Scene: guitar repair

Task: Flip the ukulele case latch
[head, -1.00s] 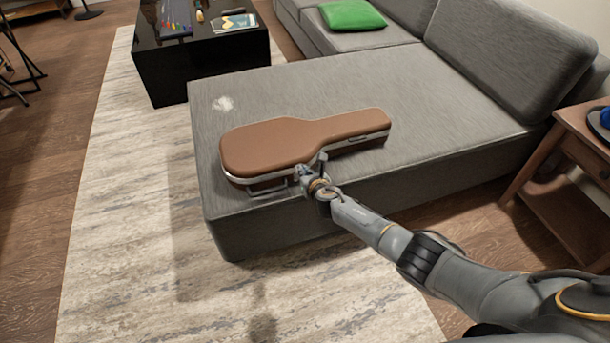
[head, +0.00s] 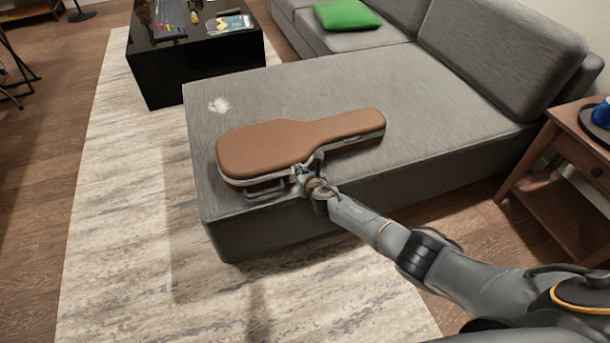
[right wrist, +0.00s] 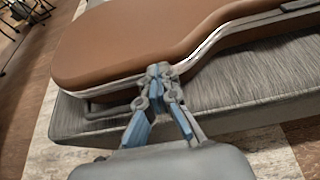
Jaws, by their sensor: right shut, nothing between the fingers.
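The brown ukulele case (head: 285,142) lies flat and closed on the grey sofa, its wide body to the left and its neck to the right. A pale metal band runs around its edge, with a handle (head: 264,192) on the near side. My right gripper (head: 300,178) is at the near side of the case, just right of the handle. In the right wrist view its fingertips (right wrist: 158,72) are together at the case's metal edge, with nothing visible between them. They hide that part of the edge, so I cannot make out the latch or tell whether they touch it. My left gripper is out of view.
The grey sofa (head: 420,105) has free room around the case and a green cushion (head: 347,14) at the back. A black table (head: 205,72) with small items stands back left. A wooden side table (head: 565,165) stands at right.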

